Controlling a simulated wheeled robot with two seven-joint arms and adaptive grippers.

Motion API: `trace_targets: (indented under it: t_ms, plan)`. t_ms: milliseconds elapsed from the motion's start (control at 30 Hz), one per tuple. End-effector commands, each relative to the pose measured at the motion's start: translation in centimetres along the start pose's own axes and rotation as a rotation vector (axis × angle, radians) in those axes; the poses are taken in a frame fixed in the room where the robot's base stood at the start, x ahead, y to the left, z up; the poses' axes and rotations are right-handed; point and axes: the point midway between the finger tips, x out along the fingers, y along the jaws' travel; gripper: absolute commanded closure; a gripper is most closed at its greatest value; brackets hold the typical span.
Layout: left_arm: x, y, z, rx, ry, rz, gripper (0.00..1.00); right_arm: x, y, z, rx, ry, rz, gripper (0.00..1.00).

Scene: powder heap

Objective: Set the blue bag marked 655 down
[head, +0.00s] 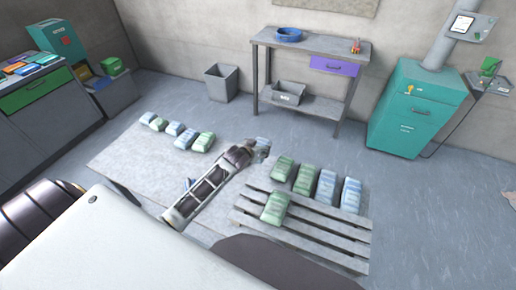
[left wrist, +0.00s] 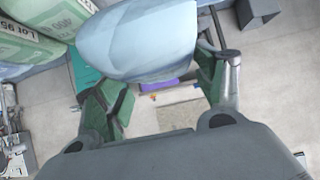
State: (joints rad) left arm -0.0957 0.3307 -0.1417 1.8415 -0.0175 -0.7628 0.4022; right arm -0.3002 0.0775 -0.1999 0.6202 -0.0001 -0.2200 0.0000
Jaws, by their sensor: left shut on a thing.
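In the head view my left gripper (head: 257,153) reaches out over the middle of the pale floor sheet. It is shut on a pale blue bag (head: 264,142), mostly hidden behind the gripper. In the left wrist view the bag (left wrist: 135,42) sits between the green-padded fingers of the gripper (left wrist: 163,78). No number can be read on it. Whether its underside touches anything cannot be told. My right gripper is not in view.
Green bags (head: 283,168) and blue bags (head: 326,187) stand in a row right of the gripper. A green bag (head: 275,207) lies on the slatted pallet (head: 322,240). More bags (head: 184,138) lie left.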

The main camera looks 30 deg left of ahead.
Motion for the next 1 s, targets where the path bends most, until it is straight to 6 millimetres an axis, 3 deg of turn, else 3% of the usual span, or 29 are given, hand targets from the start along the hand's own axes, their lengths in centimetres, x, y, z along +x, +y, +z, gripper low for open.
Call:
trace_targets:
  t_ms: [467, 1000]
  plan:
    - [0.0, 0.0, -0.3, 0.0, 0.004, 0.0, 0.74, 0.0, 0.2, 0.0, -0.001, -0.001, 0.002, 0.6]
    - [0.2, 0.4, -2.3, 0.001, 0.005, 0.002, 0.74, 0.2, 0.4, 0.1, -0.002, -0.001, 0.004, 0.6]
